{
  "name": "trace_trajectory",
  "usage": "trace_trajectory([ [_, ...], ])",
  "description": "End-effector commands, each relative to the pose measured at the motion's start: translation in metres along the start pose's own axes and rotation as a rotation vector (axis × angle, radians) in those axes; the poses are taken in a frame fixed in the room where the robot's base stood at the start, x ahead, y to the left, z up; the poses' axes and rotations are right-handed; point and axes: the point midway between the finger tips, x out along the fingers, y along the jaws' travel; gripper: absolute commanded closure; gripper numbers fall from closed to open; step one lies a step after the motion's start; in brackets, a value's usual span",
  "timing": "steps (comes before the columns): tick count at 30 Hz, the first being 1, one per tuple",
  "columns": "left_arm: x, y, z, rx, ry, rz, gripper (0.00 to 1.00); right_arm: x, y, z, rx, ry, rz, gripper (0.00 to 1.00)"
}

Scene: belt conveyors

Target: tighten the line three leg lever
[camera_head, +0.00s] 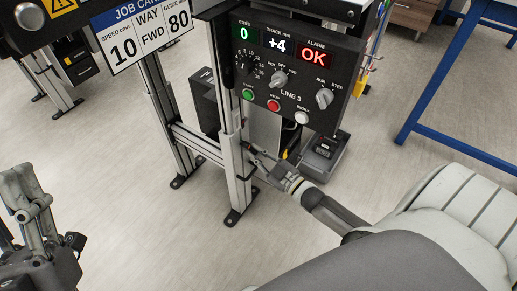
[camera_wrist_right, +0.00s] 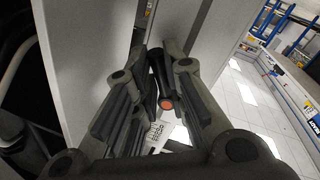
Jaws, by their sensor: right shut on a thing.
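The Line 3 leg (camera_head: 230,150) is a grey aluminium post under the control box. In the right wrist view, a black lever (camera_wrist_right: 158,72) with an orange round end stands between the finger pads, beside the pale post (camera_wrist_right: 77,65). My right gripper (camera_head: 257,160) is at the leg's right side, about halfway up, and is shut on the lever; it also shows in the right wrist view (camera_wrist_right: 162,85). In the head view the lever is mostly hidden by the gripper. My left gripper (camera_head: 30,205) is at the left edge, far from the leg; its opening is unclear.
The Line 3 control box (camera_head: 298,72) hangs above my right gripper and reads OK. A job card (camera_head: 140,30) is at upper left. A dark device (camera_head: 321,155) stands behind the leg. A blue frame (camera_head: 450,135) is at right. The floor left of the leg is clear.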

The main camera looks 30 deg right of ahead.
Motion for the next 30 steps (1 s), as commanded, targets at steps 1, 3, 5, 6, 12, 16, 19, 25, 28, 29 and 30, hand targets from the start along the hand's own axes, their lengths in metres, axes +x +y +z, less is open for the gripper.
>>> trace_trajectory([
  [1,0.003,-0.001,0.01,0.004,-0.063,-0.002,0.6,-0.001,-0.001,-0.001,0.021,-0.009,-0.003,1.0],
  [3,0.002,-0.003,0.026,0.009,-0.154,-0.005,0.6,-0.001,-0.002,-0.001,0.053,-0.015,-0.004,1.0],
  [5,0.0,-0.005,0.04,0.013,-0.233,-0.008,0.6,-0.001,-0.003,-0.001,0.079,-0.021,-0.005,1.0],
  [6,-0.003,-0.006,0.049,0.015,-0.285,-0.011,0.6,-0.002,-0.004,-0.002,0.098,-0.024,-0.006,1.0],
  [12,-0.021,-0.013,0.091,0.025,-0.541,-0.023,0.6,-0.003,-0.008,-0.002,0.188,-0.042,-0.01,1.0],
  [16,-0.04,-0.017,0.114,0.031,-0.704,-0.032,0.6,-0.003,-0.011,-0.003,0.247,-0.054,-0.013,1.0],
  [19,-0.056,-0.021,0.129,0.035,-0.822,-0.039,0.6,-0.004,-0.012,-0.004,0.291,-0.063,-0.014,1.0],
  [25,-0.089,-0.026,0.148,0.039,-1.024,-0.052,0.6,-0.004,-0.015,-0.005,0.367,-0.077,-0.017,1.0],
  [28,-0.103,-0.028,0.153,0.041,-1.102,-0.058,0.6,-0.005,-0.017,-0.005,0.396,-0.083,-0.019,1.0],
  [29,-0.107,-0.028,0.155,0.041,-1.123,-0.06,0.6,-0.005,-0.017,-0.005,0.404,-0.084,-0.019,1.0],
  [30,-0.112,-0.029,0.156,0.041,-1.148,-0.061,0.6,-0.005,-0.018,-0.005,0.414,-0.086,-0.02,1.0],
])
